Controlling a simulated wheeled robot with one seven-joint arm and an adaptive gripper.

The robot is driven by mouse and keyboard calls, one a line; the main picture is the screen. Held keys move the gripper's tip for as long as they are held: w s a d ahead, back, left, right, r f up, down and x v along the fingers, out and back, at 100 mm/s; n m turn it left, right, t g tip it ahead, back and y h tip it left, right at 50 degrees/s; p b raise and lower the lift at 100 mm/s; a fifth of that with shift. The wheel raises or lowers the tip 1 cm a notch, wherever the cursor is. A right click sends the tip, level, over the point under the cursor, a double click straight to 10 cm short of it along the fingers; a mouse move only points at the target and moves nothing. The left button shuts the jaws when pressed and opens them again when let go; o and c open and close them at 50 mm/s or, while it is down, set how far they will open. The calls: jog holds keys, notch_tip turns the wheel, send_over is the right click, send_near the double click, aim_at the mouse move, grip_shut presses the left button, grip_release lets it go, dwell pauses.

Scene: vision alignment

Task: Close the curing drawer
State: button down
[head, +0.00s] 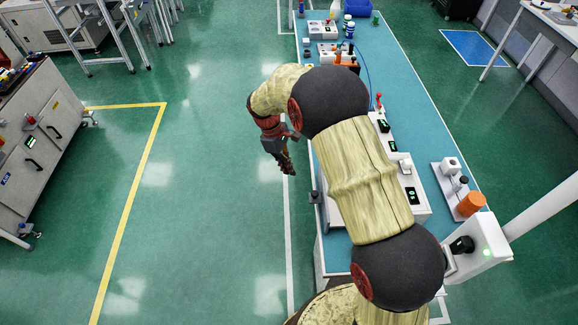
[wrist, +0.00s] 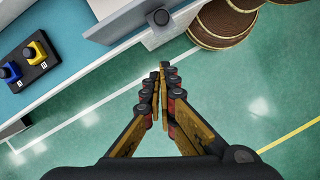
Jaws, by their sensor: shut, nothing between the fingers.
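The curing drawer's grey front panel (wrist: 131,29) with a round dark knob (wrist: 160,17) shows at the top of the wrist view, standing out past the white bench edge. In the head view the front (head: 318,197) is at the bench's left edge, partly hidden behind my arm. How far the drawer stands out is hard to tell. My gripper (head: 290,171) hangs over the floor, left of the bench and up-picture from the drawer front. In the wrist view my gripper (wrist: 160,68) has its fingers together, empty and apart from the knob.
The blue-topped bench (head: 406,89) carries white control boxes, bottles and an orange cylinder (head: 471,204). Blue and yellow buttons (wrist: 37,52) show on the bench in the wrist view. The green floor (head: 208,200) left of the bench is clear. A cabinet (head: 45,130) stands far left.

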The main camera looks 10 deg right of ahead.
jog(key=s+d+f+b, duration=0.1)
jog(key=s+d+f, duration=0.2)
jog(key=f, duration=0.3)
jog(key=shift+s+d+f, duration=0.3)
jog(key=shift+d, duration=0.55)
jog(key=shift+d, duration=0.1)
jog(key=s+d, duration=0.1)
jog(key=d, duration=0.3)
jog(key=s+d+p, duration=0.1)
jog(key=d, duration=0.4)
jog(key=d+p, duration=0.1)
jog(key=d, duration=0.3)
jog(key=shift+s+d, duration=0.15)
jog(key=shift+s, duration=0.25)
jog(key=v, duration=1.2)
jog(key=shift+w, duration=0.1)
